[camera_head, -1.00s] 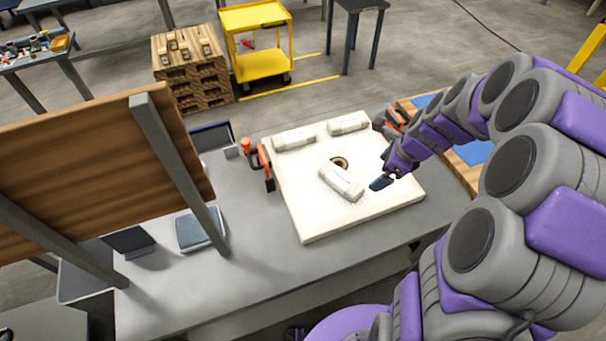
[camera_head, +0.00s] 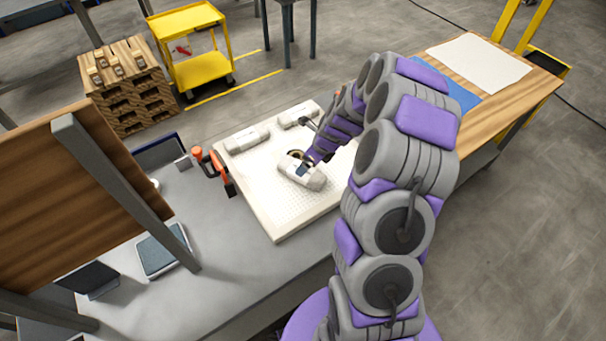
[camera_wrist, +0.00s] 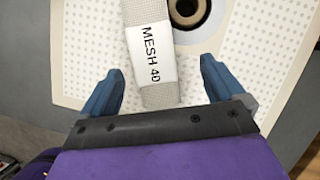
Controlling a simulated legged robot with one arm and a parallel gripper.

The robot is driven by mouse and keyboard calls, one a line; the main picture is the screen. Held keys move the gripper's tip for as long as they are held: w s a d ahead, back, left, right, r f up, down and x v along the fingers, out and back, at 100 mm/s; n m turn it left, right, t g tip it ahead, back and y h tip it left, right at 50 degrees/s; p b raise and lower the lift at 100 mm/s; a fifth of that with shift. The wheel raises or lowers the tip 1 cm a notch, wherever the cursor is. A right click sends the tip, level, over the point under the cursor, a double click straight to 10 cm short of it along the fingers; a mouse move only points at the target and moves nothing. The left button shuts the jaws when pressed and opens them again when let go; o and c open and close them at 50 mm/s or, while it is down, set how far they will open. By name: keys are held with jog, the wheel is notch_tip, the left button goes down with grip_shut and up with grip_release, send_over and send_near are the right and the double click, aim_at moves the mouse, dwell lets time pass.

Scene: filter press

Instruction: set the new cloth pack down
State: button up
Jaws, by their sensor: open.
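A rolled cloth pack (camera_head: 301,171) with a white band lies on the pale perforated plate (camera_head: 283,229), close to the plate's central hole. In the wrist view the pack's band (camera_wrist: 149,50) reads "MESH 40", and the dark hole (camera_wrist: 186,10) shows beside it. My gripper (camera_wrist: 158,88) is open, with one blue finger on each side of the pack's near end. Gaps show between the fingers and the pack. In the head view my gripper (camera_head: 305,168) is at the pack, and my arm covers the plate's right part.
Two similar rolls, one at the left (camera_head: 247,139) and one at the right (camera_head: 298,115), lie along the plate's far edge. An orange-handled clamp (camera_head: 213,170) stands at the plate's left. A wooden bench (camera_head: 520,95) with a white sheet (camera_head: 480,62) is at right.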

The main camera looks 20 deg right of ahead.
jog(key=shift+w+a+f, duration=0.2)
jog(key=shift+a+f, duration=0.55)
jog(key=shift+a, duration=0.1)
jog(key=b+x, duration=0.1)
jog(key=x, duration=0.1)
jog(key=d+x, duration=0.1)
jog(key=x, duration=0.1)
jog(key=shift+s+f+b, duration=0.1)
jog(key=shift+s+b, duration=0.05)
jog(key=shift+b, duration=0.25)
jog(key=shift+f, duration=0.3)
jog(key=shift+w+a+f, duration=0.1)
jog(key=shift+w+a, duration=0.05)
jog(key=shift+w, duration=0.05)
jog(key=shift+a, duration=0.4)
jog(key=shift+c, duration=0.2)
jog(key=shift+a, duration=0.1)
jog(key=shift+c, duration=0.8)
jog(key=shift+s+d, duration=0.1)
jog(key=shift+d, duration=0.3)
jog(key=c, duration=1)
jog(key=shift+a, duration=0.2)
